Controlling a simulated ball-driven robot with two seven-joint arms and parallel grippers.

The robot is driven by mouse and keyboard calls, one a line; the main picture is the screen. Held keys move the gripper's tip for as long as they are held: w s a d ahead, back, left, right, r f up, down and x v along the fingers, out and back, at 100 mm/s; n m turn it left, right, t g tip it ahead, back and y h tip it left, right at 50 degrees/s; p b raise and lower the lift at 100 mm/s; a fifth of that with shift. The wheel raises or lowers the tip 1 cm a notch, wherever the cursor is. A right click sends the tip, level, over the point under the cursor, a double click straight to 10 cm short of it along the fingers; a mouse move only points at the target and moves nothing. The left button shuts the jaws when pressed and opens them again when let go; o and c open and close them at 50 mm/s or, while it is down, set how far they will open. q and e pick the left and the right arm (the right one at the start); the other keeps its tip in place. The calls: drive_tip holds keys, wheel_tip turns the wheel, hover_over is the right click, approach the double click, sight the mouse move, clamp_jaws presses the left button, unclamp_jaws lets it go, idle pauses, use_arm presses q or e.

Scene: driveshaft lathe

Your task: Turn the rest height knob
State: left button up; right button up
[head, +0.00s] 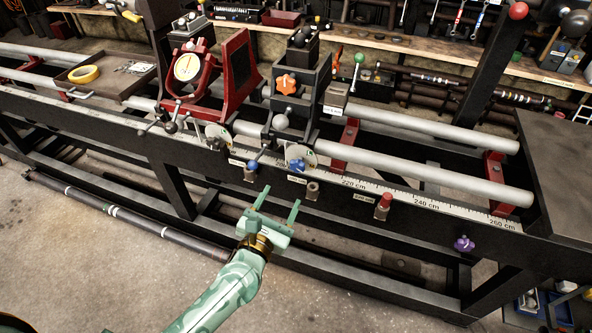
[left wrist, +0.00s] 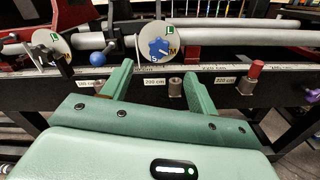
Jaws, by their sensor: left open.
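A blue star-shaped knob (head: 297,165) sits on a round pale dial plate on the front of the black lathe bed. In the left wrist view the blue knob (left wrist: 158,49) has letters L, M and S around it. No label naming it as the rest height knob is readable. My left gripper (head: 280,197) is open and empty, in front of and below the blue knob. In the left wrist view the blue knob shows beyond the gap between its green fingers (left wrist: 157,75), apart from them. My right gripper is not in view.
A blue ball (left wrist: 98,58) is left of the knob. A second dial plate (left wrist: 50,46) stands further left. An orange star knob (head: 286,84) is on the black rest above. A red-topped peg (head: 384,202) and purple knob (head: 464,244) lie right. A measuring scale (head: 425,203) runs along the bed.

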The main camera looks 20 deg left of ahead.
sight(297, 167)
use_arm(q)
drive_tip(key=w+b, duration=0.1)
drive_tip(key=w, duration=1)
drive_tip(key=shift+d, duration=0.15)
drive_tip(key=c, duration=1)
